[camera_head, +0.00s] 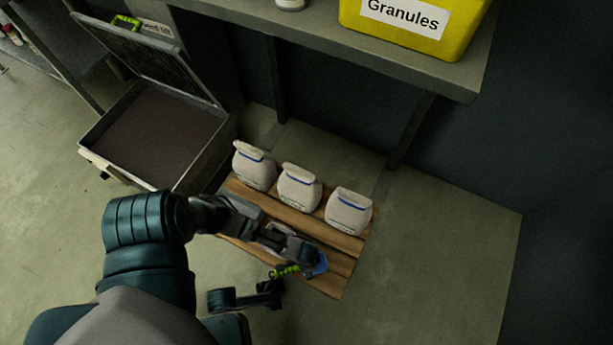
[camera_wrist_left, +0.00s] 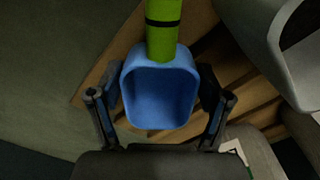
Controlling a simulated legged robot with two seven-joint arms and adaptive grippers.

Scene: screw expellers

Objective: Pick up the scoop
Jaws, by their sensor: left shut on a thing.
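The scoop has a blue bowl (camera_head: 318,266) and a green handle (camera_head: 285,271); in the head view it is over the front part of the wooden pallet. My left gripper (camera_head: 299,254) is at it and partly covers it. In the left wrist view the blue bowl (camera_wrist_left: 160,97) sits between the two fingers of my left gripper (camera_wrist_left: 159,90), which are shut on its sides. The green handle (camera_wrist_left: 163,25) has a black band and points up in that picture. Whether the scoop touches the pallet is unclear.
Several-plank pallet (camera_head: 338,259) carries three white sacks with blue stripes (camera_head: 255,168) (camera_head: 299,188) (camera_head: 348,212). An open case (camera_head: 205,152) with its lid raised stands at left. A shelf (camera_head: 330,45) overhead holds a yellow Granules bin (camera_head: 410,45). Floor at right is clear.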

